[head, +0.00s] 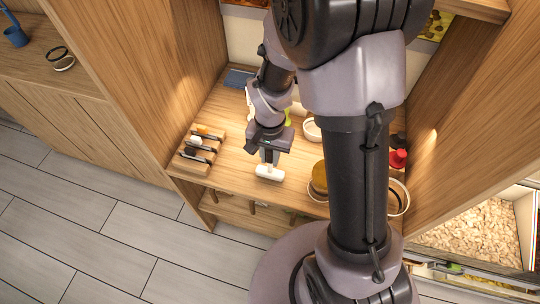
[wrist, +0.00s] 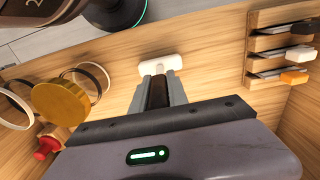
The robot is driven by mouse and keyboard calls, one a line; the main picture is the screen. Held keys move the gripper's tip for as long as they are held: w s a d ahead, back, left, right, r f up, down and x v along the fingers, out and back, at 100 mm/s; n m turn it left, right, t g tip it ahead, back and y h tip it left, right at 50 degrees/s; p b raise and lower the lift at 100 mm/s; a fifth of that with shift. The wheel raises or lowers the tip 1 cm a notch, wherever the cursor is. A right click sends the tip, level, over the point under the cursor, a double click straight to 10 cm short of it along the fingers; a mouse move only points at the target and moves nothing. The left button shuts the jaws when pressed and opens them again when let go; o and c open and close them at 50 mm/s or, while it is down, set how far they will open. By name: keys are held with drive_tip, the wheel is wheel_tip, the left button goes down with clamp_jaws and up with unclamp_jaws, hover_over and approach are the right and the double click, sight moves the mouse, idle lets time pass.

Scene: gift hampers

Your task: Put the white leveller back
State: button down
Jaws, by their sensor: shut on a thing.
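The white leveller (head: 270,172) is a small, pale, bar-shaped piece low in front of my gripper, over the wooden shelf near its front edge. It also shows at the tips of my fingers in the wrist view (wrist: 160,65). My gripper (head: 269,157) points down and is shut on it; the fingers (wrist: 157,90) are close together in the wrist view. I cannot tell whether the leveller touches the shelf. A wooden rack (wrist: 262,44) with several slots stands to the right in the wrist view, holding tools with black, white and orange ends. The rack (head: 194,162) is left of my gripper in the head view.
A mustard-coloured round thing (wrist: 62,103), pale rings (wrist: 92,70) and a red-topped thing (wrist: 46,145) stand on the left in the wrist view. A white bowl (head: 312,130) is behind my gripper. Bare shelf (head: 232,165) lies between leveller and rack.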

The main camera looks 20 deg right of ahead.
drive_tip(key=shift+f+b, duration=0.3)
drive_tip(key=shift+b, duration=0.05)
idle(0.5)
drive_tip(key=c, duration=1.2)
unclamp_jaws()
drive_tip(key=shift+r, duration=0.1)
wheel_tip(320, 180, up, 17)
drive_tip(key=p, duration=0.6)
drive_tip(key=shift+r, duration=0.15)
